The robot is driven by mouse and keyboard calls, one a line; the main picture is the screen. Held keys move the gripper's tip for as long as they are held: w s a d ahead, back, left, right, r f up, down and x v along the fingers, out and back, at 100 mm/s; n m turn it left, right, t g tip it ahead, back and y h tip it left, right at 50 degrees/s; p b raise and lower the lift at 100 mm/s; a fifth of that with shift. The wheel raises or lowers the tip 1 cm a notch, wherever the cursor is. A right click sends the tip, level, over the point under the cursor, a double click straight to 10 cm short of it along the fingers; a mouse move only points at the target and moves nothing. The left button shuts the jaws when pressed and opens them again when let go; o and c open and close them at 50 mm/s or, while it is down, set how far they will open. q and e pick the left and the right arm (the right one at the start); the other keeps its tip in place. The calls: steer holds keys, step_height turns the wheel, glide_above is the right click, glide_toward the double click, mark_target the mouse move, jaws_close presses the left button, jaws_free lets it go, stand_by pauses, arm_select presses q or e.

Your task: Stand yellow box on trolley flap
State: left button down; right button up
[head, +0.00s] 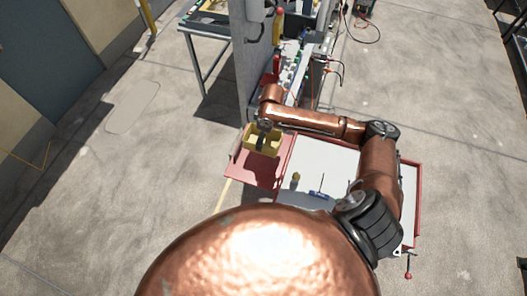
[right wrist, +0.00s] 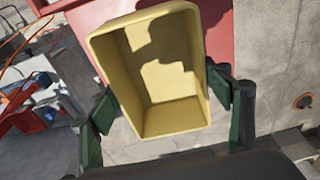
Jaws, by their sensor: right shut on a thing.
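The yellow box (head: 262,145) is an empty, open-topped bin held at the far end of the trolley's red flap (head: 247,172). My right gripper (head: 264,128) is shut on it. In the right wrist view I look into the open box (right wrist: 165,70), with the dark green fingers of my right gripper (right wrist: 163,108) on its two sides. The red flap (right wrist: 222,40) shows behind the box, with concrete floor beside it. A shadow falls on the flap; I cannot tell whether the box touches it. My left gripper is out of view.
A grey post (head: 250,60) and a cluttered bench (head: 292,65) stand just beyond the flap. Open concrete floor (head: 150,190) lies to the left.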

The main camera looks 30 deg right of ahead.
mark_target(264, 145)
step_height(264, 145, down, 6)
steer(key=shift+r, duration=0.1)
steer(key=shift+f, duration=0.55)
step_height(264, 145, down, 3)
steer(key=shift+p, duration=0.4)
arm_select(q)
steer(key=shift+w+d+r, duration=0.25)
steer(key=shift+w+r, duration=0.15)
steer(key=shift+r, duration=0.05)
arm_select(e)
steer(key=shift+s+f, duration=0.1)
steer(key=shift+f, duration=0.05)
steer(key=o, duration=1.2)
arm_select(q)
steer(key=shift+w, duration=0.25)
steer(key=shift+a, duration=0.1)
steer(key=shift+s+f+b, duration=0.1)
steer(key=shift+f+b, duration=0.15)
steer(key=shift+b, duration=0.05)
arm_select(e)
steer(key=r, duration=0.8)
steer(key=s+d+r, duration=0.1)
steer(key=r, duration=0.3)
steer(key=shift+r, duration=0.1)
